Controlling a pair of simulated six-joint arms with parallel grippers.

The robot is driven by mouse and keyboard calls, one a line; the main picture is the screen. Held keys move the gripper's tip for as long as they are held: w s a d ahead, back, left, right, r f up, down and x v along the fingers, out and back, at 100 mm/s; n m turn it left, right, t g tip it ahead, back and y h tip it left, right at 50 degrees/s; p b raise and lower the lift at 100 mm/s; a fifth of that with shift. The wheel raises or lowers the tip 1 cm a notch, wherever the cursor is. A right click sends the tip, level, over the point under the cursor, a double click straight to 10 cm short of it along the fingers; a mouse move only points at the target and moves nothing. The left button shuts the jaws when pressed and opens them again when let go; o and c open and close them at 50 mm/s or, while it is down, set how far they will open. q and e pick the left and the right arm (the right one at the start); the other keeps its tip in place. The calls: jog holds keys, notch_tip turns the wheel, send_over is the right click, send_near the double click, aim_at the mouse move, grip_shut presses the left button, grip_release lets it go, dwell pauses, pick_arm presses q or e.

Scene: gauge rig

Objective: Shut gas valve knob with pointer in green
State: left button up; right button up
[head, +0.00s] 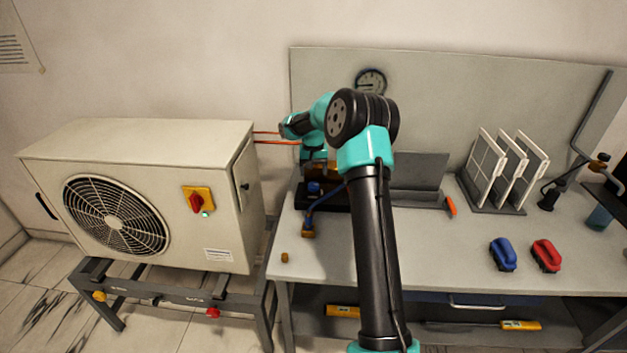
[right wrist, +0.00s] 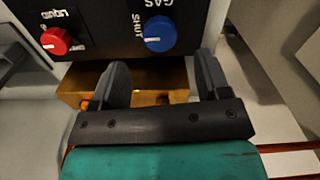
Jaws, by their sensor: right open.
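The blue gas valve knob (right wrist: 159,34) sits on a black panel in the right wrist view, with GAS and SHUT lettered around it. Its white mark lies nearly level, toward the SHUT lettering. My right gripper (right wrist: 161,78) is open and empty. Its two fingers are spread just below the blue knob in that picture, apart from it. The pressure gauge (head: 370,81) hangs on the grey back panel in the head view; its pointer is too small to read against any green zone. My left gripper is not in view.
A red knob (right wrist: 56,41) sits left of the blue one. A brass-coloured block (right wrist: 160,88) lies behind the fingers. The fan unit (head: 150,185) stands left of the bench. Filter panels (head: 505,165), a blue handle (head: 503,254) and a red handle (head: 546,255) stand right.

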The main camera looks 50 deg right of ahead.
aim_at(313, 184)
notch_tip(313, 184, up, 11)
jog(key=shift+r, duration=0.2)
dwell(1.6)
